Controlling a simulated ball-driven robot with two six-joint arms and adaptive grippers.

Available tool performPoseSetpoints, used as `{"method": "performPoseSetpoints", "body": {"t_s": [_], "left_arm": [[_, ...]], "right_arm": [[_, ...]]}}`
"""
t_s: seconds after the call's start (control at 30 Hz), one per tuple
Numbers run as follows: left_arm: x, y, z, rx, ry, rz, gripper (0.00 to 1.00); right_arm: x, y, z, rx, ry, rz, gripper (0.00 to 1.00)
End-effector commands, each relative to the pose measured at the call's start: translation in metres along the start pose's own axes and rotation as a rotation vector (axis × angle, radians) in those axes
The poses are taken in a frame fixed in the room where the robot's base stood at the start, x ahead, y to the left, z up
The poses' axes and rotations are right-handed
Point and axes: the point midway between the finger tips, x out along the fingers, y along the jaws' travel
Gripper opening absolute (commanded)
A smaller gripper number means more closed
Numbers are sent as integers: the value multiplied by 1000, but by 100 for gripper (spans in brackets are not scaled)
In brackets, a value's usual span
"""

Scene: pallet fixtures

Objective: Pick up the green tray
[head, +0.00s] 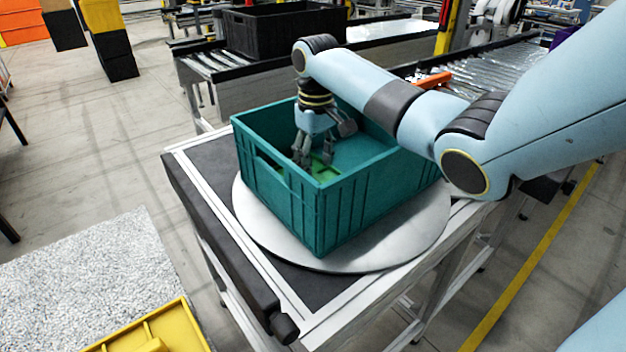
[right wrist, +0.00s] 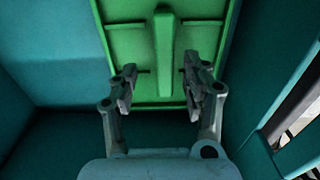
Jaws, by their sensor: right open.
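The green tray (right wrist: 201,30) lies inside a teal crate (head: 285,205). In the head view only a small part of the green tray (head: 324,171) shows past the crate's near wall. My right gripper (head: 314,160) reaches down into the crate over the tray. In the right wrist view the right gripper (right wrist: 157,92) is open, with a fingertip on either side of the tray's raised middle rib. The fingers look apart from the rib; whether they touch the tray floor I cannot tell. My left gripper is not in view.
The teal crate stands on a round metal plate (head: 370,256) on a table-like frame. Behind it are a roller conveyor (head: 500,65) and a black crate (head: 285,32). A yellow tray (head: 180,325) sits at the lower left. The crate walls close around my right gripper.

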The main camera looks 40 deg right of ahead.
Motion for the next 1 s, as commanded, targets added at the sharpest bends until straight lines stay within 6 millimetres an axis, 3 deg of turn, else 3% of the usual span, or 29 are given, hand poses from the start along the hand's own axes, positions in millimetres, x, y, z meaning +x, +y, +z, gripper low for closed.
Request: {"method": "performPoseSetpoints", "body": {"t_s": [0.3,0.57,0.93,1.0], "left_arm": [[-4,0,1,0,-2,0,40],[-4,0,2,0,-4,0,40],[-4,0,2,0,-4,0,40],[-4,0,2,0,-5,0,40]], "right_arm": [[44,-6,0,0,-3,-2,48],[48,-6,0,-1,-1,-1,48],[47,-6,0,-1,-1,-1,1],[47,-6,0,-1,-1,0,0]]}}
